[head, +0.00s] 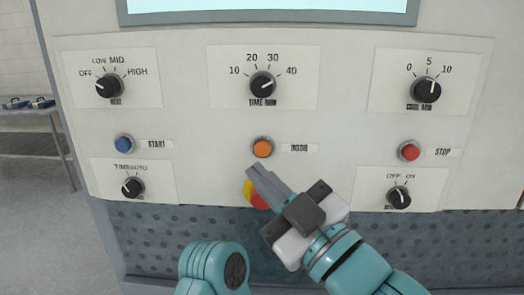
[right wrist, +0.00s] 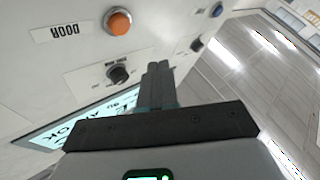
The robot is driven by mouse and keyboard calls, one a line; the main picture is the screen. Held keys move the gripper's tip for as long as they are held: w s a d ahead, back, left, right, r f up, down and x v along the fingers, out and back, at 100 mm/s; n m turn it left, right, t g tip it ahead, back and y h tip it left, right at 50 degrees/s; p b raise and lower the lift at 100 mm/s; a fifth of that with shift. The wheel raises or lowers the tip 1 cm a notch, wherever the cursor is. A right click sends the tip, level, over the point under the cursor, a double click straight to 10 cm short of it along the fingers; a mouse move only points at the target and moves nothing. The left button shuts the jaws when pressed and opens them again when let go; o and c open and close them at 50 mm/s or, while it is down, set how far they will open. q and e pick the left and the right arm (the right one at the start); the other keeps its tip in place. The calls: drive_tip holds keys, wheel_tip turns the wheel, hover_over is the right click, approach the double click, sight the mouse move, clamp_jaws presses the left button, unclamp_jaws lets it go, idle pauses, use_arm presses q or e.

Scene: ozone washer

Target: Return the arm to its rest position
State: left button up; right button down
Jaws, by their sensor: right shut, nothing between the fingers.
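My right gripper (head: 254,171) reaches up from the lower right in the head view. Its dark fingers are together with nothing between them. The fingertips appear just below the orange button (head: 262,148) and partly cover a red and yellow button (head: 251,192). I cannot tell whether they touch the panel. In the right wrist view the shut fingers (right wrist: 157,72) point up the picture, with the orange button (right wrist: 118,22) to their left and a dark knob (right wrist: 118,73) beside them. My left gripper is not in view.
The washer's white panel (head: 190,130) fills the head view, with a blue START button (head: 124,144), a red STOP button (head: 409,151) and several black knobs. A screen (head: 265,8) is above. A perforated grey strip (head: 150,230) runs below. A metal table (head: 30,135) stands at left.

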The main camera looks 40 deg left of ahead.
idle(0.4)
drive_tip(key=w+d+f+m+t+h, duration=0.25)
drive_tip(key=w+f, duration=0.25)
drive_tip(key=f, duration=0.3)
drive_tip(key=w+d+f+m+t+h, duration=0.1)
drive_tip(key=w+d+f+m+h, duration=0.15)
drive_tip(key=w+f+m, duration=0.4)
drive_tip(key=w+d+f+m+h, duration=0.1)
drive_tip(key=d+f+m+h, duration=0.3)
drive_tip(key=f, duration=0.6)
drive_tip(key=w+d+f+n+h, duration=0.15)
drive_tip(key=d+f, duration=0.35)
drive_tip(key=f, duration=0.5)
drive_tip(key=s+d+f+m+g+h, duration=0.2)
drive_tip(key=s+d+f+m+h, duration=0.15)
drive_tip(key=d+f, duration=0.65)
drive_tip(key=s+d+f+m+g+h, duration=0.1)
drive_tip(key=s+d+f+m+g, duration=0.2)
drive_tip(key=s+f, duration=0.6)
drive_tip(key=s+d+f+m+g+h, duration=0.1)
drive_tip(key=s+d+f+m+g, duration=0.2)
drive_tip(key=s+d+f, duration=0.4)
drive_tip(key=s+f+m, duration=0.1)
drive_tip(key=s+f, duration=0.1)
drive_tip(key=s, duration=0.1)
drive_tip(key=shift+f+g+h, duration=0.2)
drive_tip(key=shift+g+h, duration=0.1)
drive_tip(key=shift+g, duration=0.05)
